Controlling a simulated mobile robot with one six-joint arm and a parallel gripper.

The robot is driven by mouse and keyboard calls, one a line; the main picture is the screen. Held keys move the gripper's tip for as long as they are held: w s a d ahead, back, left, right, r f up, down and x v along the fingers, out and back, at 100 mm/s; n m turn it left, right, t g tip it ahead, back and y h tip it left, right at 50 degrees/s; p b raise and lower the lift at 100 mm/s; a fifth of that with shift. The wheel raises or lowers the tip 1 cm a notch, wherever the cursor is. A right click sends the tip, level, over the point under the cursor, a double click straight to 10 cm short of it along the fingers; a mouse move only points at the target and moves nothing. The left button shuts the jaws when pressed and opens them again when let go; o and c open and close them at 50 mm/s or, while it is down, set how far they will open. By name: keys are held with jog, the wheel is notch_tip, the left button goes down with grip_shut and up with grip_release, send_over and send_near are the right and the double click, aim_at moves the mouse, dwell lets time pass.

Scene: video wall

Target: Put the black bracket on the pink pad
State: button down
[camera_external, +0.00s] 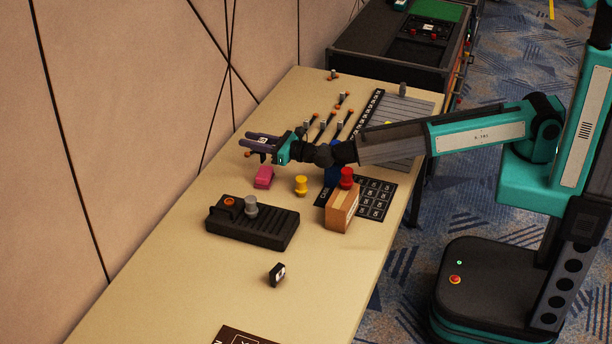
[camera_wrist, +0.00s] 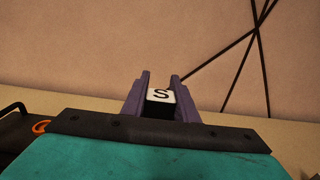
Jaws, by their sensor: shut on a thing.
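My gripper (camera_external: 248,141) has purple fingers and hangs over the far-left part of the table, pointing left to the wall. In the wrist view, my gripper (camera_wrist: 160,82) is shut on a small black block with a white face marked S (camera_wrist: 160,96). I cannot tell whether this is the black bracket. A pink piece (camera_external: 263,177) lies on the table just below my gripper in the external view; it looks like a small block or pad. Another small black piece with a white mark (camera_external: 277,274) stands alone nearer the front.
A black device with a grey knob (camera_external: 252,230), a yellow piece (camera_external: 301,185), a cardboard box (camera_external: 341,210) and a red-topped piece (camera_external: 347,178) stand nearby. A black gridded sheet (camera_external: 375,198) lies at right. Several orange-tipped rods lie behind. The front-middle tabletop (camera_external: 215,290) is largely clear.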

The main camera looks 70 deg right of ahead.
aim_at(260, 140)
jog(key=shift+f, duration=0.25)
jog(key=shift+f, duration=1.8)
jog(key=shift+f, duration=0.2)
jog(key=c, duration=1.4)
grip_release()
jog(key=shift+r, duration=0.2)
jog(key=shift+s, duration=1.55)
jog(key=shift+r+b, duration=0.4)
jog(key=shift+r, duration=3.15)
jog(key=shift+f, duration=0.1)
